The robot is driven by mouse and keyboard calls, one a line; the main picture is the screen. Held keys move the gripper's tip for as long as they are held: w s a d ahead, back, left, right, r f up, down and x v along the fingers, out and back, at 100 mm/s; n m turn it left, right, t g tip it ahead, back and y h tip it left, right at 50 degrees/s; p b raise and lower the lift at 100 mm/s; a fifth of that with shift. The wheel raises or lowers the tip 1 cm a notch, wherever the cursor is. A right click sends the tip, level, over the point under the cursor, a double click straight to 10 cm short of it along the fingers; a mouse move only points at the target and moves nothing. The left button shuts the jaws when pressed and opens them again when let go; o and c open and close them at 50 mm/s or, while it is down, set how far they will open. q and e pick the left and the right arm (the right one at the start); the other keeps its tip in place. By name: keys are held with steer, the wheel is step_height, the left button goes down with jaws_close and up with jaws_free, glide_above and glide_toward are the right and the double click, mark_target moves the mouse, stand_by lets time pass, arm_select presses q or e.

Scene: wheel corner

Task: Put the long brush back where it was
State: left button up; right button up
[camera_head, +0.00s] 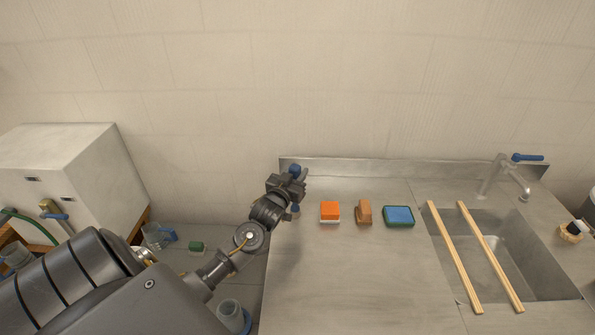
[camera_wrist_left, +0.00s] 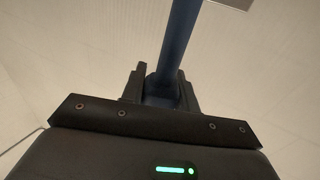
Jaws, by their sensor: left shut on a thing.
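My left gripper (camera_head: 299,181) is shut on a blue handle (camera_head: 294,169), which I take to be the long brush. It is above the left end of the steel counter, near the back splash. In the left wrist view the blue handle (camera_wrist_left: 179,45) runs up and away from between the fingers of the gripper (camera_wrist_left: 161,88). A small blue part of it shows below the fingers in the head view. The brush's bristles cannot be made out. My right gripper is not in view.
On the counter (camera_head: 340,275) stand an orange-and-white block (camera_head: 330,212), a brown brush (camera_head: 364,212) and a blue-and-green sponge (camera_head: 399,216). Two wooden strips (camera_head: 455,258) span the sink (camera_head: 535,285) at the right, below a tap (camera_head: 493,176). The front of the counter is clear.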

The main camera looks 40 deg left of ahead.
arm_select(q)
steer(key=shift+f, duration=0.1)
steer(key=shift+f, duration=0.15)
steer(key=o, duration=1)
steer(key=shift+c, duration=0.2)
